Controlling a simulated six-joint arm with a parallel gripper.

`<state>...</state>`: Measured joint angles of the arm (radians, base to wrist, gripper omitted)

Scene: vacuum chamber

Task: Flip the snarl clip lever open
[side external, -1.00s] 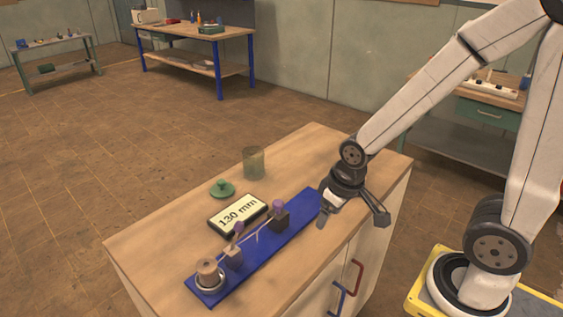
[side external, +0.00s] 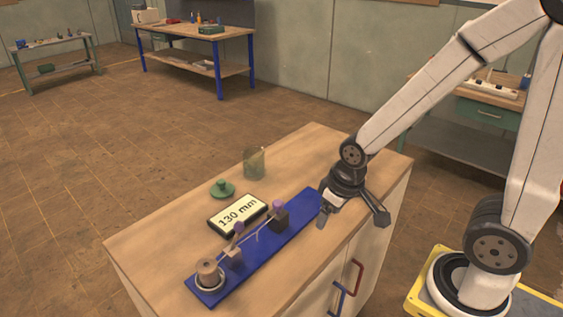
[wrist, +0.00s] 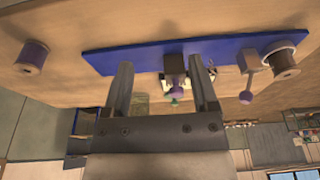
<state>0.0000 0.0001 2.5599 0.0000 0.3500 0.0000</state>
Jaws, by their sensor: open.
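A long blue board (side external: 262,262) lies on the wooden cabinet top. On it stand a dark block with a purple knob (side external: 279,204) and a pale block with a thin purple-tipped lever (side external: 238,229) angled upward. I cannot tell for sure which is the snarl clip. A thread spool (side external: 207,270) stands in a pale ring at the board's near left end. My gripper (side external: 353,221) is open and empty, beside the board's right end. In the wrist view, the dark block with its purple knob (wrist: 178,88) appears between my open fingers (wrist: 160,75).
A black display reading 130 mm (side external: 238,214), a green knobbed lid (side external: 222,188) and a glass jar (side external: 254,163) stand behind the board. In the wrist view a purple spool (wrist: 34,55) stands apart on the wood. The cabinet top's left side is clear.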

